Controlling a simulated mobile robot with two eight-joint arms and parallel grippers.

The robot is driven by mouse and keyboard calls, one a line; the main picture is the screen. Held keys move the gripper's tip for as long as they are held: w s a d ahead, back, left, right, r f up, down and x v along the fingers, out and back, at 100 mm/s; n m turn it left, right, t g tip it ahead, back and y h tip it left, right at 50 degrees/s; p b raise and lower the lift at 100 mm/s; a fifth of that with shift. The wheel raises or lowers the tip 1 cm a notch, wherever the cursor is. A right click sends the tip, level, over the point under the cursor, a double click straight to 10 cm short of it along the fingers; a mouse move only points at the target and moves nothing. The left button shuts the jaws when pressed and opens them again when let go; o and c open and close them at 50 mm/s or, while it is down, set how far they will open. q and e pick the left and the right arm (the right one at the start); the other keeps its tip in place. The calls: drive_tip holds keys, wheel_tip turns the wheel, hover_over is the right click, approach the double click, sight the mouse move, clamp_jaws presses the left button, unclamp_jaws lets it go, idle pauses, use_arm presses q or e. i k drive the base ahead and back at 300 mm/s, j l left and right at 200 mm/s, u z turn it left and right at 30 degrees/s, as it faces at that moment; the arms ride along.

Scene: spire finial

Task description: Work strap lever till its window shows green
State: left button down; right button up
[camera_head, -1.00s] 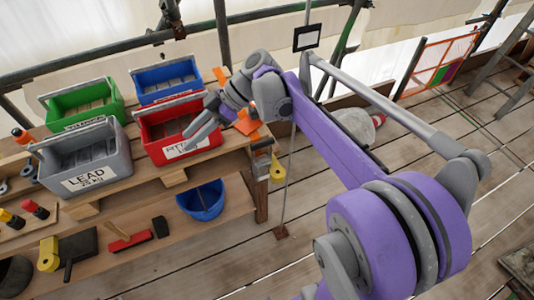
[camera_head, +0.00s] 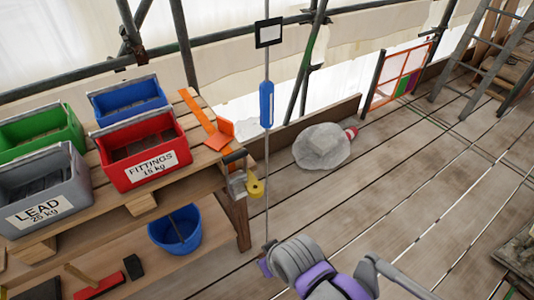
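An orange strap (camera_head: 203,112) runs over the right end of the wooden bench to an orange angled piece (camera_head: 222,134). Below it, at the bench's corner, is a grey metal ratchet body (camera_head: 237,184) with a black-tipped lever (camera_head: 234,157), which looks like the strap lever. A yellow round part (camera_head: 256,187) sits beside it. I see no green window on it; the window is too small to tell or hidden. Part of my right arm shows at the bottom centre, well below and right of the lever; its fingertips cannot be seen. My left gripper is out of view.
Red (camera_head: 145,152), grey (camera_head: 45,190), green (camera_head: 40,132) and blue (camera_head: 128,100) bins stand on the bench. A blue bucket (camera_head: 175,232) is below. A thin rod with a blue sleeve (camera_head: 267,104) rises right of the bench. A grey covered lump (camera_head: 321,147) lies on the planks, which are otherwise largely open.

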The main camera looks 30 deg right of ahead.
sight(243, 154)
drive_tip(key=i+z, duration=0.2)
drive_tip(key=z, duration=0.15)
drive_tip(key=i+l+z, duration=0.1)
drive_tip(key=z, duration=0.25)
drive_tip(key=i+j+z, duration=0.1)
drive_tip(key=i+z, duration=0.2)
drive_tip(key=j+u, duration=0.25)
drive_tip(key=j, duration=0.7)
